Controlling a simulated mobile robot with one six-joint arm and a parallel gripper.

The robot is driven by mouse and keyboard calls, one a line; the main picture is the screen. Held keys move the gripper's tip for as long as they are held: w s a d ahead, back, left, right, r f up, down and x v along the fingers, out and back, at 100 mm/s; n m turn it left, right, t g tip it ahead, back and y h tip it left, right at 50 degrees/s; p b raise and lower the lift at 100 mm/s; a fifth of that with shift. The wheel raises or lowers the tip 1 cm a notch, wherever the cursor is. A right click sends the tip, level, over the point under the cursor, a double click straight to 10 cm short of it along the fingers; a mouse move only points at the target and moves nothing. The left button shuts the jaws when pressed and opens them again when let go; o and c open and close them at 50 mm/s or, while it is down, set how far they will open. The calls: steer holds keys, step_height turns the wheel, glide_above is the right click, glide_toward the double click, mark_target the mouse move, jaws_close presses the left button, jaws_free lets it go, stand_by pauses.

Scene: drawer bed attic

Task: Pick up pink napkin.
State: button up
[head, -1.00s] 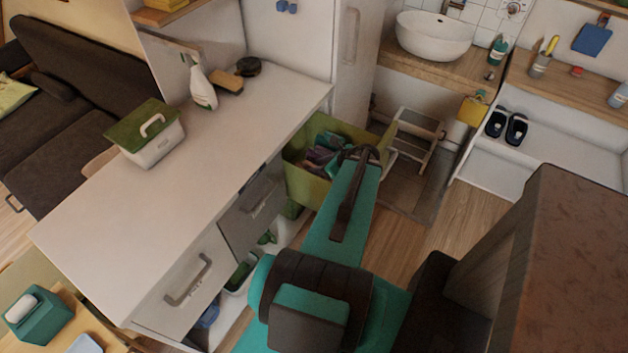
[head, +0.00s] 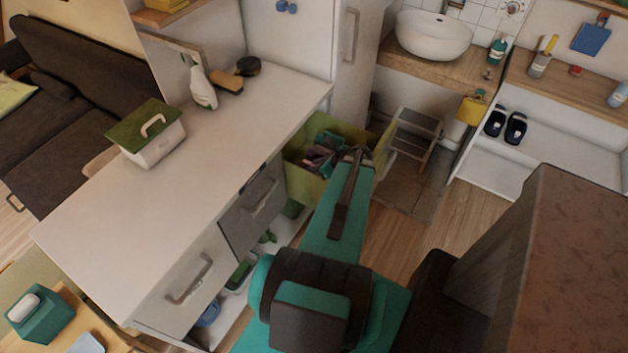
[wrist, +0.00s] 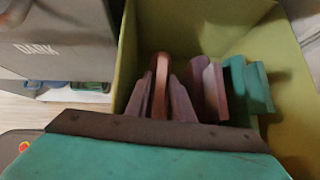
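A pink napkin (wrist: 161,82) stands folded on edge inside a yellow-green drawer bin (wrist: 215,35) in the wrist view. Mauve pieces lie close on both sides of it, and I cannot tell whether they are cloths or my fingers. Another mauve cloth (wrist: 208,88) and a teal cloth (wrist: 248,88) stand to its right. In the head view the bin (head: 305,183) is pulled out beside the counter with the bundle of cloths (head: 322,150) inside. My gripper (head: 355,154) is over the bin's right part, right of the bundle. Its finger gap is not clear.
A white counter (head: 190,150) with a green-lidded box (head: 150,135) and a spray bottle (head: 202,85) is left of the bin. A grey drawer marked DARK (wrist: 60,35) is beside it. A small step stool (head: 415,135) stands right of the bin. The floor (head: 470,215) further right is clear.

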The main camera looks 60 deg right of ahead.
jaws_close()
steer(key=shift+r, duration=0.1)
steer(key=shift+r+b, duration=0.9)
steer(key=shift+r, duration=2.65)
steer(key=shift+r+p, duration=1.2)
steer(key=shift+r, duration=0.15)
